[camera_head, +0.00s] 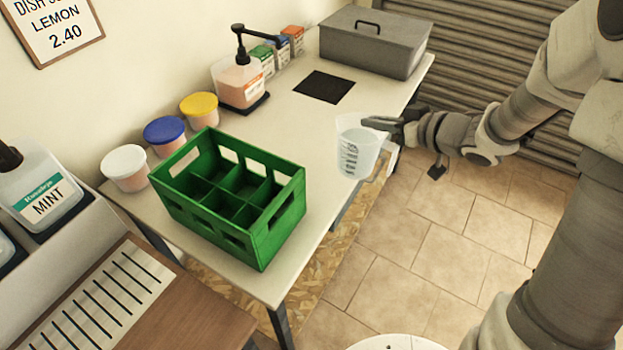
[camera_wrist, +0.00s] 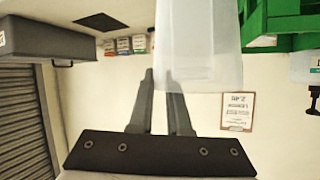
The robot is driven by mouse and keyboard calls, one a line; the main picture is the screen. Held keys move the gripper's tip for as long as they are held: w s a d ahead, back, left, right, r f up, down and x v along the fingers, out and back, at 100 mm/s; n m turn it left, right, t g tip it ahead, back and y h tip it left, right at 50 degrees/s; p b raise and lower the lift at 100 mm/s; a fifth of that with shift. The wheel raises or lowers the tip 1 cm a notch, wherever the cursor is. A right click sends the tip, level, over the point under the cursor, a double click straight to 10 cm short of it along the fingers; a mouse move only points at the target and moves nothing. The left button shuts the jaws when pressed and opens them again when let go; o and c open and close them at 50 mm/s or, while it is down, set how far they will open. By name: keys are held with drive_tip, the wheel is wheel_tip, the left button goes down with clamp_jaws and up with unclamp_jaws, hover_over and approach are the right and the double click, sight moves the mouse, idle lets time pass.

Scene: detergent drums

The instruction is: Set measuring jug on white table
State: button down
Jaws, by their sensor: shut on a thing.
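The measuring jug (camera_head: 357,150) is a clear, whitish jug with dark markings, seen near the right edge of the white table (camera_head: 292,130) in the head view. My gripper (camera_head: 382,125) reaches it from the right and is shut on it near its upper part. In the wrist view the jug (camera_wrist: 198,45) hangs beyond the tips of my gripper (camera_wrist: 160,88), at the top middle. In the head view the jug looks upright and overlaps the table's edge; I cannot tell how high it is held.
A green divided crate (camera_head: 262,240) stands on the table's near part. Tubs with white, blue and yellow (camera_head: 199,104) lids and a pump bottle (camera_head: 238,80) line the wall. A grey box (camera_head: 372,45) stands at the far end. A dark mat (camera_head: 325,87) lies flat, with bare table around it.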

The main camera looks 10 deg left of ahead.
sight(363, 151)
drive_tip(key=shift+s+a+f+n+g+y, duration=0.1)
drive_tip(key=shift+s+a+n+g+y, duration=0.25)
drive_tip(key=shift+s, duration=0.3)
drive_tip(key=w+a+f+b, duration=0.5)
drive_tip(key=a+f, duration=0.5)
drive_tip(key=f, duration=0.1)
drive_tip(key=shift+a+b, duration=0.15)
drive_tip(key=shift+b, duration=0.15)
drive_tip(key=c, duration=0.9)
unclamp_jaws()
drive_tip(key=shift+f, duration=0.15)
drive_tip(key=shift+o, duration=0.2)
drive_tip(key=p+v, duration=0.1)
drive_tip(key=v, duration=0.3)
drive_tip(key=p+v, duration=0.1)
drive_tip(key=v, duration=0.3)
drive_tip(key=p+v, duration=0.1)
drive_tip(key=v, duration=0.3)
drive_tip(key=shift+r, duration=0.35)
